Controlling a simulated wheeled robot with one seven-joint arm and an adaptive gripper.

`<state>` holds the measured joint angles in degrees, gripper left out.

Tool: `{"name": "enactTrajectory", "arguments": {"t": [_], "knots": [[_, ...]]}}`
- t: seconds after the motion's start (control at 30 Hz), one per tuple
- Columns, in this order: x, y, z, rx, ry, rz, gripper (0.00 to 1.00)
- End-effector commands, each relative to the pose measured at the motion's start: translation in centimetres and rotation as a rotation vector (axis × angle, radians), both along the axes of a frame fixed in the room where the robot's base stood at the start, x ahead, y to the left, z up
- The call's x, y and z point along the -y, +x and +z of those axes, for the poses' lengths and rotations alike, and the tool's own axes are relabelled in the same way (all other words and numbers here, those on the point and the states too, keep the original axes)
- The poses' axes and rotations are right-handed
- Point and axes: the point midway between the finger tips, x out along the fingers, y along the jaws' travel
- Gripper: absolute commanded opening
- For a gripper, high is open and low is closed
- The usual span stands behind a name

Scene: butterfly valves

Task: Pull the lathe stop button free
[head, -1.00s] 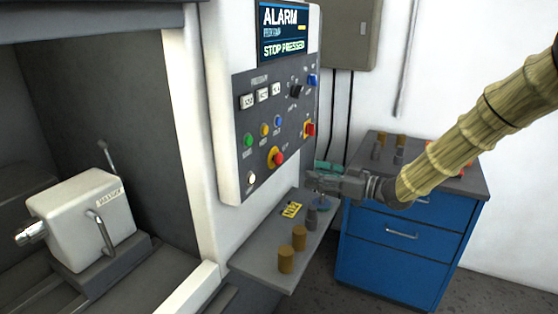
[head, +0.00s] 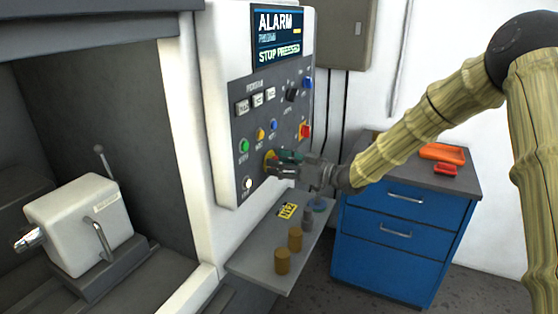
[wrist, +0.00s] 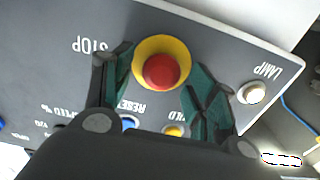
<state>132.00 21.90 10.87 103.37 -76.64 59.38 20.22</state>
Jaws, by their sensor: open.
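The stop button is a red mushroom cap (wrist: 161,71) on a yellow ring (wrist: 176,45), with the word STOP beside it in the wrist view. In the head view the yellow ring (head: 268,158) shows only in part; my gripper hides the cap. My gripper (wrist: 163,80) is open, its green-padded fingers on either side of the red cap, with gaps to it on both sides. In the head view my gripper (head: 283,162) is at the lower part of the control panel (head: 240,178). The screen (head: 278,35) reads ALARM and STOP PRESSED.
A white lamp button (wrist: 251,93) sits close beside one finger; a blue reset button (wrist: 129,123) and a yellow button (wrist: 173,131) lie near the fingers. Below the panel, a shelf (head: 250,262) holds brass cylinders (head: 283,261). A blue cabinet (head: 385,260) stands right.

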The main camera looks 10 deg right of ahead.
Motion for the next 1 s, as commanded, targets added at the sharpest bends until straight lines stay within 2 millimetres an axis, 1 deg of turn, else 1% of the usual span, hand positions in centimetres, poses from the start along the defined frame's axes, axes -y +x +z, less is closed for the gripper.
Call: {"name": "enactTrajectory", "arguments": {"t": [0.37, 0.4, 0.47, 0.5, 0.7, 0.83, 1.0], "knots": [[-0.25, 0.30, 0.00, 0.001, -0.001, -0.002, 0.57], [-0.24, 0.29, 0.00, 0.001, -0.001, -0.002, 0.54], [-0.24, 0.28, 0.00, 0.001, -0.001, -0.002, 0.43], [-0.24, 0.28, 0.00, 0.001, -0.001, -0.002, 0.36], [-0.24, 0.29, 0.01, 0.001, -0.001, -0.002, 0.00], [-0.11, 0.22, -0.01, 0.001, -0.001, -0.002, 0.00], [0.64, -0.31, -0.07, 0.000, 0.000, -0.002, 0.00]]}}
